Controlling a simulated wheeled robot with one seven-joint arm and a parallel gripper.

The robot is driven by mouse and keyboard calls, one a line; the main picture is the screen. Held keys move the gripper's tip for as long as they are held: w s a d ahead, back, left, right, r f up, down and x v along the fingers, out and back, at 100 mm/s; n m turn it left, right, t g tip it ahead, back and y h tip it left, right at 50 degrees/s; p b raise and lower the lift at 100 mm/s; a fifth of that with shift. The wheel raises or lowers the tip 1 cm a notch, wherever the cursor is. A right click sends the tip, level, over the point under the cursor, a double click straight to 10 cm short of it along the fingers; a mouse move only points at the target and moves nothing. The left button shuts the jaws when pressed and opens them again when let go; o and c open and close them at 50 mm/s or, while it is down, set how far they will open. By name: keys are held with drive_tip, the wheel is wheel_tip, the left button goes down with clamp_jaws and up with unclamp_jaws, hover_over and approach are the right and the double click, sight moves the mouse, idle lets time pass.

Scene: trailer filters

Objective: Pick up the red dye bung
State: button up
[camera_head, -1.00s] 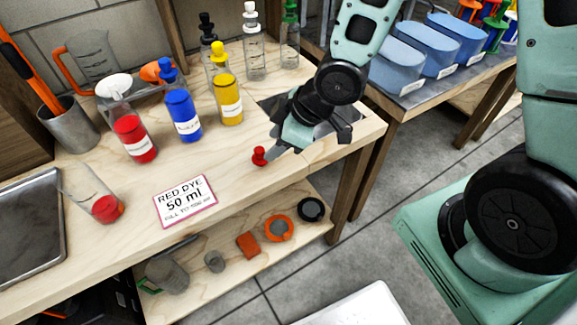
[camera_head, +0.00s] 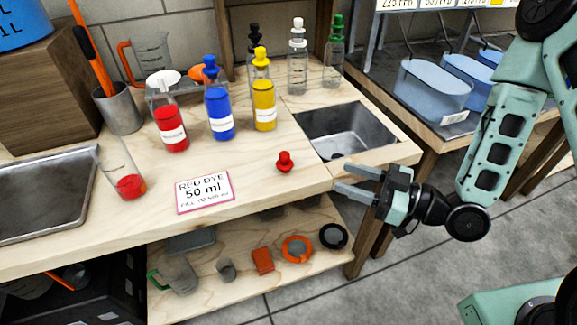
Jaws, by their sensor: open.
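The red dye bung (camera_head: 285,161) is a small red stopper standing on the wooden bench top, left of the sink and near the front edge. My gripper (camera_head: 343,180) is open and empty. Its two fingers point left, at the front edge of the bench, to the right of the bung and apart from it. The bung is in full view. The bottle of red dye (camera_head: 171,128) stands further back on the left, with a white funnel shape at its top.
A blue-stoppered bottle (camera_head: 220,112) and a yellow-stoppered bottle (camera_head: 263,105) stand behind the bung. A sink (camera_head: 350,138) is set in the bench to its right. A label card (camera_head: 205,192) and a beaker with red liquid (camera_head: 122,172) lie left. Bench around the bung is clear.

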drive_tip(key=b, duration=0.2)
approach(284, 154)
drive_tip(key=x, duration=0.4)
drive_tip(key=shift+f, duration=0.35)
drive_tip(key=shift+p+x, duration=0.55)
drive_tip(key=shift+x, duration=2.45)
clamp_jaws()
